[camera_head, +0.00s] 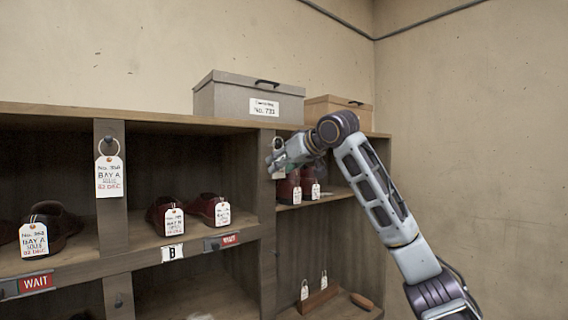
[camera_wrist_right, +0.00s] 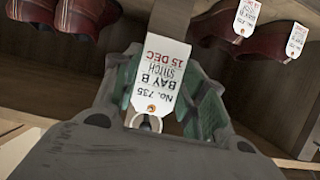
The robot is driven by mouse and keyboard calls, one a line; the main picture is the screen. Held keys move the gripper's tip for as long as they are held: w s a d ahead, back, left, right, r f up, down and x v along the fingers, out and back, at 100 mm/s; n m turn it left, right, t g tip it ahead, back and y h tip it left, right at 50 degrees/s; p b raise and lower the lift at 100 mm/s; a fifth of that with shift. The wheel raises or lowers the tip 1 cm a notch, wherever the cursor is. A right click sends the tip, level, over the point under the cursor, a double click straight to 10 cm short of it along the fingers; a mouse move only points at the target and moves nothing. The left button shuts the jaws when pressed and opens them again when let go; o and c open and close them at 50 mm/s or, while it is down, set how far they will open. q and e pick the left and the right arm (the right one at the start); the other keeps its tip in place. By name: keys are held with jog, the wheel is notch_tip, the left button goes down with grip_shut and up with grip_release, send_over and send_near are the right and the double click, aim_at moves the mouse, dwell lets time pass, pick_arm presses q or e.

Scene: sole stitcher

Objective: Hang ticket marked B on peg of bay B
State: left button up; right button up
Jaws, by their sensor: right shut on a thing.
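The ticket marked B (camera_wrist_right: 163,68) reads No. 735, Bay B, Stitch, 15 Dec, and appears upside down in the right wrist view. My right gripper (camera_wrist_right: 160,98) is shut on it near its eyelet, with a green pad on each side. In the head view my right gripper (camera_head: 275,160) is at the post (camera_head: 268,210) right of bay B. A ring shows at its tip, and a sliver of the ticket shows below. The peg of bay B is hidden; I cannot tell whether the ring is around it. My left gripper is out of view.
A bay A ticket (camera_head: 109,177) hangs from a ring on the left post. Tagged red shoes (camera_head: 208,207) stand in bay B, marked by a B plate (camera_head: 172,253). More red shoes (camera_head: 288,187) stand right of the post. A grey box (camera_head: 235,98) sits on top.

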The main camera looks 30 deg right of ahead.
jog(key=shift+w+p, duration=0.35)
jog(key=shift+w, duration=0.6)
jog(key=shift+w+a+f, duration=0.1)
jog(key=shift+w+f, duration=0.4)
jog(key=shift+w, duration=0.1)
jog(key=o, duration=0.8)
jog(key=shift+s, duration=0.1)
jog(key=shift+v, duration=5.9)
jog(key=shift+f, duration=0.1)
